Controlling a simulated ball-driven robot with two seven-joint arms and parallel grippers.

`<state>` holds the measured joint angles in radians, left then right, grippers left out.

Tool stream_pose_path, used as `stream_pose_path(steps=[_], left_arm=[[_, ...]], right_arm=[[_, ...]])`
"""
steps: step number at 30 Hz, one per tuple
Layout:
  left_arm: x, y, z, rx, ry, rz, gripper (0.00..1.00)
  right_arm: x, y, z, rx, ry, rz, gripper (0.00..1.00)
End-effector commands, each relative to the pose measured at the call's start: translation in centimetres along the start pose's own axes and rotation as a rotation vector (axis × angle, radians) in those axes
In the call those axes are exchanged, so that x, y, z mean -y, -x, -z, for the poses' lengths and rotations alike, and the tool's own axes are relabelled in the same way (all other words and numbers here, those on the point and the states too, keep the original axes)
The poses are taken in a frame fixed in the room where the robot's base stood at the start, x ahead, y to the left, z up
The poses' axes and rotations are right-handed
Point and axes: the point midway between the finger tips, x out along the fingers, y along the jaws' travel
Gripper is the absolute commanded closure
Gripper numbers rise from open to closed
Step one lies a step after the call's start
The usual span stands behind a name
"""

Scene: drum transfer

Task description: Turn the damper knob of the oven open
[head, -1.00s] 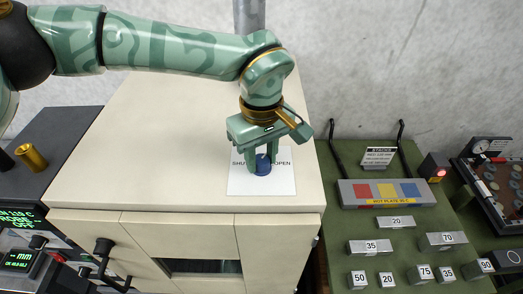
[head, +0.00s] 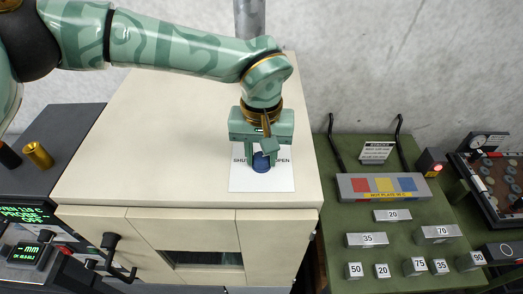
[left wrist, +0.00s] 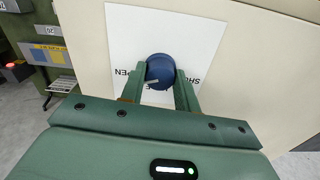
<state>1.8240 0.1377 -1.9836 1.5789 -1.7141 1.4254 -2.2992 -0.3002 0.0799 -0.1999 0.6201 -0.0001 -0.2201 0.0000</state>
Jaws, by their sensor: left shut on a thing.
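The blue damper knob (head: 261,162) stands on a white label (head: 262,181) on top of the cream oven (head: 150,150). The label reads SHUT on the left and OPEN on the right in the head view. My left gripper (head: 262,158) points down and is shut on the knob. In the left wrist view the knob (left wrist: 160,70) sits between the two green fingers (left wrist: 160,88), with a pale pointer mark on it. The fingers and knob cover part of the label's print. My right gripper is not in view.
A green bench (head: 390,225) at the right carries several numbered metal blocks, a hot-plate strip (head: 383,187) and a red-lamp box (head: 432,161). A brass cylinder (head: 38,154) and display instruments stand at the left. A grey pipe (head: 250,18) rises behind the oven.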

Motion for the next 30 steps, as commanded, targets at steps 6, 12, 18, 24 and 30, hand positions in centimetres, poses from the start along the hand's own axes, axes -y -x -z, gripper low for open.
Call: stream_pose_path(steps=[6, 12, 18, 24, 30], left_arm=[[-0.1, 0.3, 0.2, -0.008, -0.010, -0.004, 0.91], [-0.1, 0.3, 0.2, -0.009, -0.009, -0.004, 0.91], [0.0, 0.2, 0.2, -0.007, -0.009, -0.003, 0.47], [0.0, 0.1, 0.1, -0.003, -0.009, -0.001, 0.47], [0.0, 2.0, 0.2, -0.007, -0.009, -0.001, 0.47]], right_arm=[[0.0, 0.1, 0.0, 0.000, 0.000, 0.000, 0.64], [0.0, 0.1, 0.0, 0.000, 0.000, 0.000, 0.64], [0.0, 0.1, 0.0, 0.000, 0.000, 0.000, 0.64], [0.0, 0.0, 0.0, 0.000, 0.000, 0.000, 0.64], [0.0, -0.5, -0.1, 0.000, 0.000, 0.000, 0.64]])
